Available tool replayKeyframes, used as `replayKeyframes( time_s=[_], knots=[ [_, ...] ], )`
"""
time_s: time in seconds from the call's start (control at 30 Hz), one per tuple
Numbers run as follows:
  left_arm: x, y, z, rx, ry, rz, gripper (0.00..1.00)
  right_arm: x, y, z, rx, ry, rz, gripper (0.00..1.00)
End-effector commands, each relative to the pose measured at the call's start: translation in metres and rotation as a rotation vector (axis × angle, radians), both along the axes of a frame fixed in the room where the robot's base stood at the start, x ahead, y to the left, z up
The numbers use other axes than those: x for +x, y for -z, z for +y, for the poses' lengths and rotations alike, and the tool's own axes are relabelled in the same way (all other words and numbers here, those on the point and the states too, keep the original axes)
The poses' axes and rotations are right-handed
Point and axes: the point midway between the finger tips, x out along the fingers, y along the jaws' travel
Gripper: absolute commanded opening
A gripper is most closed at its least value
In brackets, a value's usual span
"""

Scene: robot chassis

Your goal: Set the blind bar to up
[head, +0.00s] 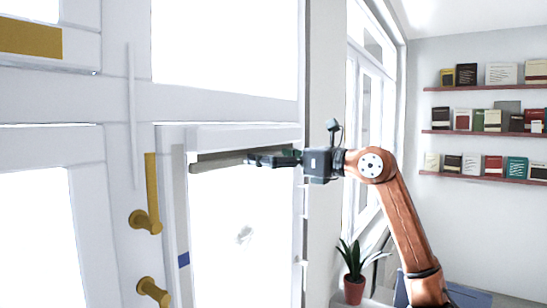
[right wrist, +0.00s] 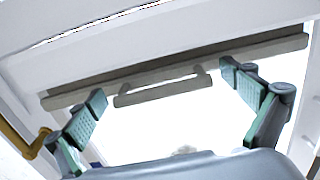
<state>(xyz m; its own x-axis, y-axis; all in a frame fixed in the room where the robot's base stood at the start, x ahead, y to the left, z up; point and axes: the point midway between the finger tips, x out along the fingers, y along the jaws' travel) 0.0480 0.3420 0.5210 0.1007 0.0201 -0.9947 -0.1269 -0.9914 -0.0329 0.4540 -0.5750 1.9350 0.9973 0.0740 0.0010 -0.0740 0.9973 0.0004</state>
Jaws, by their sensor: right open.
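The grey blind bar (head: 218,163) runs across the top of the glass pane in the white door. In the right wrist view the bar (right wrist: 245,53) crosses the upper part of the picture, slightly slanted, with a small grey handle (right wrist: 160,91) on its lower edge. My right gripper (head: 272,160) reaches in from the right at the bar's height and covers part of it. In the right wrist view its green-padded fingers (right wrist: 163,82) are spread wide, with the handle between them in the picture and no visible contact. My left gripper is not in view.
The white door has brass handles (head: 150,222) at the left, below the bar's height. A potted plant (head: 354,272) stands by the window at the right. Shelves of books (head: 480,131) hang on the far right wall.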

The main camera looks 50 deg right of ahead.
Motion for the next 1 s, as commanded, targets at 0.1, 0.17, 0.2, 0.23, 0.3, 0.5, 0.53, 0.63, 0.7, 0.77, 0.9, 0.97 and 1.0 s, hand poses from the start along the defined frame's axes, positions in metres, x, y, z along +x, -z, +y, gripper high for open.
replayKeyframes(
  time_s=[0.1, 0.17, 0.2, 0.23, 0.3, 0.5, 0.53, 0.63, 0.7, 0.77, 0.9, 0.97, 1.0],
  knots=[
    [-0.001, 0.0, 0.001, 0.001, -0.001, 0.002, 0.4, -0.005, -0.001, 0.0, 0.0, -0.002, -0.002, 0.99],
    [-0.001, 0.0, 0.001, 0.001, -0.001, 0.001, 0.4, -0.01, -0.001, 0.001, 0.0, -0.005, -0.004, 0.99],
    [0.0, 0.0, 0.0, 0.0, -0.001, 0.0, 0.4, -0.015, -0.001, 0.0, 0.001, -0.006, -0.004, 0.99],
    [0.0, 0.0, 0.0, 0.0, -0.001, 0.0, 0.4, -0.019, -0.001, 0.0, 0.001, -0.005, -0.005, 0.99],
    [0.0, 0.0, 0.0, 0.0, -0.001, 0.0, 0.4, -0.03, -0.001, -0.001, 0.001, -0.005, -0.005, 0.99],
    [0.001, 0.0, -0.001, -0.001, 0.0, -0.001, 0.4, -0.069, -0.001, -0.005, 0.002, -0.003, -0.004, 0.99],
    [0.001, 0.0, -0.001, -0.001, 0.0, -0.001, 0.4, -0.075, 0.0, -0.006, 0.002, -0.002, -0.005, 0.99],
    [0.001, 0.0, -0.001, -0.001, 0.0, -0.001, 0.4, -0.093, 0.0, -0.007, 0.001, -0.001, -0.004, 0.99],
    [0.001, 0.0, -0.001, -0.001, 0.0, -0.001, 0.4, -0.103, 0.0, -0.008, 0.001, 0.0, -0.004, 0.99],
    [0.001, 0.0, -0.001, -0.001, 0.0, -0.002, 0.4, -0.11, 0.0, -0.008, 0.001, 0.0, -0.002, 0.99],
    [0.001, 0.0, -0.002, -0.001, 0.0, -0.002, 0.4, -0.118, 0.0, -0.009, 0.001, 0.0, -0.001, 0.99],
    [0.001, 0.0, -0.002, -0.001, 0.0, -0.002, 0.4, -0.119, 0.0, -0.009, 0.001, 0.0, -0.001, 0.99],
    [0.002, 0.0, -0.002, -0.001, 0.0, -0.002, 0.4, -0.12, 0.0, -0.009, 0.001, 0.0, -0.001, 0.99]
  ],
)
